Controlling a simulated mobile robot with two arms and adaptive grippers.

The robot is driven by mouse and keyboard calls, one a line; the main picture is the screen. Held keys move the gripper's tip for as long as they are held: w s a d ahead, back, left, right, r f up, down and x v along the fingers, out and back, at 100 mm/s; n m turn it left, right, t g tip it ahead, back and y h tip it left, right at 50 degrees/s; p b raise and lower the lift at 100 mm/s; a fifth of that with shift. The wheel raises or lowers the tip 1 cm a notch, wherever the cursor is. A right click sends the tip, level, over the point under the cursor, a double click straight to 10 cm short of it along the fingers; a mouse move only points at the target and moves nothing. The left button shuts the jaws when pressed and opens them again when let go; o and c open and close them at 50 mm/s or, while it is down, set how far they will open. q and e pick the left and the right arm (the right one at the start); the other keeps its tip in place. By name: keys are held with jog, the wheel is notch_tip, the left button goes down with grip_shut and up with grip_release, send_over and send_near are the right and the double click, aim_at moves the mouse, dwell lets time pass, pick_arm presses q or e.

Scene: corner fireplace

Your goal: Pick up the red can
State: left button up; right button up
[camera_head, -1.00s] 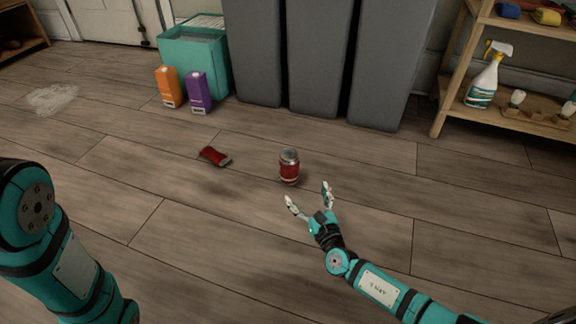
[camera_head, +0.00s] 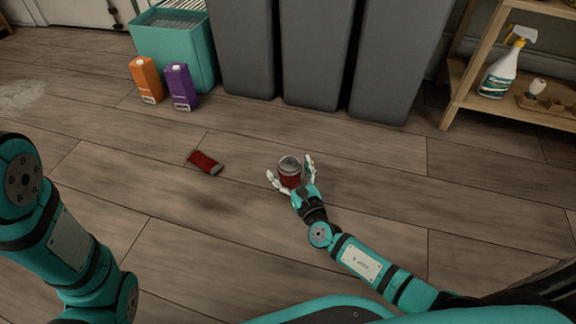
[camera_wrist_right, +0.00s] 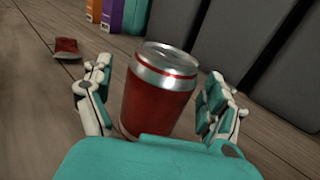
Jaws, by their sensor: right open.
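The red can (camera_head: 290,173) stands upright on the wooden floor, with a silver top. In the right wrist view the can (camera_wrist_right: 158,95) is large and lies between the two fingers. My right gripper (camera_head: 291,176) is open, with one finger on each side of the can. In the right wrist view a gap shows between the can and each finger of the gripper (camera_wrist_right: 155,100). The can's lower part is hidden behind the gripper's palm. My left arm shows at the left edge of the head view, but its gripper is out of view.
A crushed red can-like object (camera_head: 205,162) lies on the floor to the left. An orange carton (camera_head: 146,80) and a purple carton (camera_head: 180,87) stand by a teal bin (camera_head: 178,45). Tall grey bins (camera_head: 315,55) line the back. A wooden shelf (camera_head: 520,100) stands at right.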

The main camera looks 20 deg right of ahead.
jog(key=shift+w, duration=0.25)
jog(key=shift+s, duration=0.1)
jog(key=c, duration=0.9)
jog(key=shift+r, duration=0.1)
